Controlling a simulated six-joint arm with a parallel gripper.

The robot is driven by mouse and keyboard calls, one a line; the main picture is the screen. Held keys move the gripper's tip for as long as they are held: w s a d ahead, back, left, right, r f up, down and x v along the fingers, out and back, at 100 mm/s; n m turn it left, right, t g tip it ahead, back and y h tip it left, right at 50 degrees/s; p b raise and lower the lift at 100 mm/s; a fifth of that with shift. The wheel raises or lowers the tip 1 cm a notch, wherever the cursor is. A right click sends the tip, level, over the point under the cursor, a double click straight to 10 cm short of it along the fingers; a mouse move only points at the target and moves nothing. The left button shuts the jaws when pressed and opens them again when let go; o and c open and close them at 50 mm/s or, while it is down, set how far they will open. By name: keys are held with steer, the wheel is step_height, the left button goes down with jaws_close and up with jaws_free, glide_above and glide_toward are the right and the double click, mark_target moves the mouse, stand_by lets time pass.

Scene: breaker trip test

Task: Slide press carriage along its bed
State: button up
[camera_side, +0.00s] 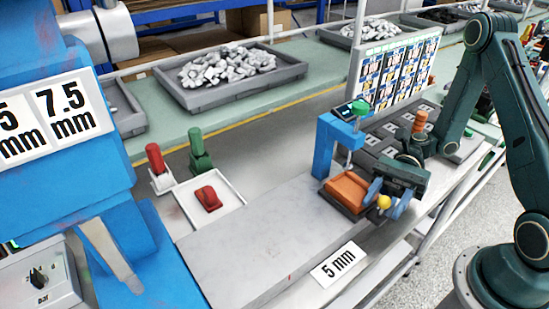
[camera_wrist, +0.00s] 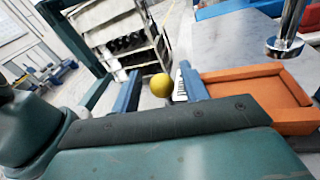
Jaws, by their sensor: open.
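The orange press carriage (camera_side: 347,190) sits on its dark bed under the small blue press (camera_side: 326,148). A yellow ball knob (camera_side: 384,202) stands at the carriage's near right side. My gripper (camera_side: 388,194) is open, with its blue fingers either side of the knob. In the wrist view the knob (camera_wrist: 161,85) shows between the fingers, with visible gaps to both. The orange carriage (camera_wrist: 265,92) lies to the right of the right finger there. The press's metal ram (camera_wrist: 287,40) hangs beyond the carriage. The bed is mostly hidden by the carriage and gripper.
A white tray (camera_side: 228,192) with a red part is at left. A panel of cards (camera_side: 400,70) stands behind the press. The bench left of the carriage is clear.

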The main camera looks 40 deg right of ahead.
steer(key=n+h, duration=0.2)
steer(key=r+n+h, duration=0.1)
steer(key=shift+s+a+g, duration=0.15)
steer(key=shift+a+g, duration=0.1)
steer(key=shift+g, duration=0.15)
steer(key=n+h, duration=0.1)
steer(key=r+n+h, duration=0.1)
steer(key=h, duration=0.1)
steer(key=shift+s+n, duration=0.15)
steer(key=shift+n, duration=0.25)
steer(key=r+n+h, duration=0.1)
steer(key=n+t+h, duration=0.1)
steer(key=shift+s+d+r+h, duration=0.2)
steer(key=shift+d+r+h, duration=0.1)
steer(key=shift+r+h, duration=0.1)
steer(key=s+d+r+n+t+h, duration=0.2)
steer(key=d+r+n+t+h, duration=0.1)
steer(key=r, duration=0.3)
steer(key=s+d+r+n+t+h, duration=0.2)
steer(key=s+r+n+t+h, duration=0.1)
steer(key=r+n+t, duration=0.3)
steer(key=shift+s+d+r+h, duration=0.3)
steer(key=shift+d+r+h, duration=0.1)
steer(key=shift+r+h, duration=0.45)
